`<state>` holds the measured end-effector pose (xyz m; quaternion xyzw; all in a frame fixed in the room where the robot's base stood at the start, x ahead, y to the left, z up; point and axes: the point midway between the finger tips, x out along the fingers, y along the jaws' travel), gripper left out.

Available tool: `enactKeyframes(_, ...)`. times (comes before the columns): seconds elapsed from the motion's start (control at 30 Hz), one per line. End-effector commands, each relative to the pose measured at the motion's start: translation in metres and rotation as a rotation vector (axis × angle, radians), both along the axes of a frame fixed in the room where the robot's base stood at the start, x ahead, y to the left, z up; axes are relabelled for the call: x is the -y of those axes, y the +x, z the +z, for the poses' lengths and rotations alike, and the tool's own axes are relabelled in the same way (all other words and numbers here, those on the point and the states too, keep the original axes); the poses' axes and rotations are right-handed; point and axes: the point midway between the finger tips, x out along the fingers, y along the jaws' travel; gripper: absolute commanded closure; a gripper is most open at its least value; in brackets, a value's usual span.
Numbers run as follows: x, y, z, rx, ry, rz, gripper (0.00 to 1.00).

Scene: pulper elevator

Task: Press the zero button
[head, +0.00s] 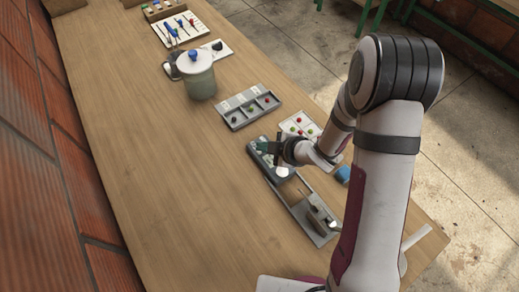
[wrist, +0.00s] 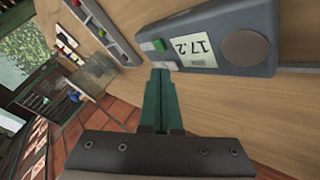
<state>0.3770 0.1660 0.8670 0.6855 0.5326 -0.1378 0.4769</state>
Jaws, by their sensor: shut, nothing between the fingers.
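A grey scale (wrist: 235,35) with a display (wrist: 190,52) reading 17.2, upside down in the wrist view, lies on the bench. A small green button (wrist: 158,45) and a pale button (wrist: 146,46) sit beside the display. Another pale patch (wrist: 168,66) shows by my fingertips. I cannot read any label, so which button is zero is unclear. My gripper (wrist: 160,72) is shut and empty, its green fingertips close to the button end of the scale. Contact cannot be told. In the head view my gripper (head: 264,147) is over the scale (head: 262,160), partly covering it.
A grey tray (head: 318,236) with tools adjoins the scale. A compartment tray (head: 248,106) and a white card with red and green pieces (head: 300,125) lie nearby. A lidded jar (head: 198,78) stands farther back. The left of the wooden bench (head: 160,170) is clear.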

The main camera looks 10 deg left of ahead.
Motion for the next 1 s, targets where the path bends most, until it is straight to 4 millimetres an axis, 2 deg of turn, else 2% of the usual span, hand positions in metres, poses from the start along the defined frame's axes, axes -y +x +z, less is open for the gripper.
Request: enactKeyframes(1.0, -0.0001, 0.0002, -0.0076, 0.000, 0.000, 0.000, 1.00)
